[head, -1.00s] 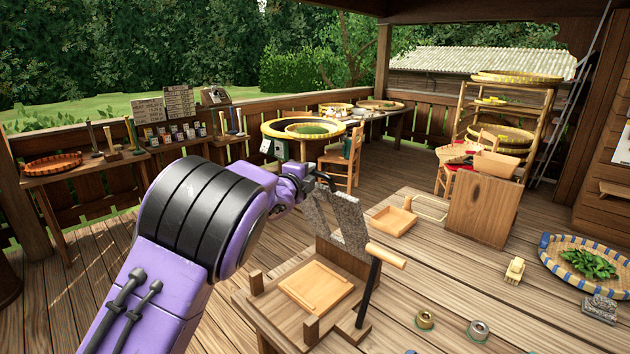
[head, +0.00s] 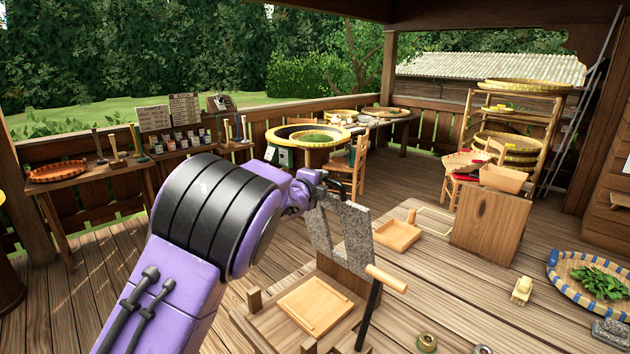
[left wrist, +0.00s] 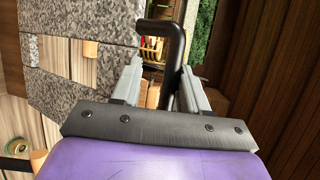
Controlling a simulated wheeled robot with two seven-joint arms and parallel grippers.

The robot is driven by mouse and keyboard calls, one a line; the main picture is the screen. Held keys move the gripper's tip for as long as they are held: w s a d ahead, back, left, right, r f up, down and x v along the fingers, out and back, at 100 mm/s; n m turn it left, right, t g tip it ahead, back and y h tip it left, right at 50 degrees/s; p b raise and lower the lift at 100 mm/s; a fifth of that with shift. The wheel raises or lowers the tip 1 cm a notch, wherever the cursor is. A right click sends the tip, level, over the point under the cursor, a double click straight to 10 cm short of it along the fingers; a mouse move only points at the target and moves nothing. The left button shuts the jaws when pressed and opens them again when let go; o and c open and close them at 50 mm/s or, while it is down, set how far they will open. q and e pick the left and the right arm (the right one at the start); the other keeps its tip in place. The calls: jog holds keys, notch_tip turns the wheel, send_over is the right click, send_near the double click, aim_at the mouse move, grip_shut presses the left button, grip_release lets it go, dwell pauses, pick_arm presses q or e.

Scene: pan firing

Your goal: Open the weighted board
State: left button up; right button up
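The weighted board, a grey speckled stone-like slab with a square opening (head: 350,232), stands raised and tilted above a low wooden base (head: 258,322). A pale wooden plate (head: 314,305) lies uncovered on the base. In the left wrist view the slab (left wrist: 85,28) fills the upper left. My left gripper (head: 322,186) is at the slab's upper left edge. In the left wrist view its two grey fingers (left wrist: 160,75) stand apart, with a black bent handle (left wrist: 174,48) between them. A gap shows between the handle and the left finger. My right gripper is not in view.
A black post with a wooden crossbar (head: 386,278) stands right of the base. A small wooden tray (head: 398,236) and a wooden box (head: 488,228) are behind it. A striped basket of leaves (head: 566,290) is at the right.

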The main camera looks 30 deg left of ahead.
pick_arm(q)
jog(key=shift+d+f, duration=0.25)
jog(key=shift+f, duration=0.5)
jog(key=r+b+v, duration=0.1)
jog(key=b+v, duration=0.3)
jog(key=v, duration=0.6)
jog(key=shift+s+r, duration=0.25)
jog(key=shift+r, duration=0.1)
jog(key=shift+a, duration=0.2)
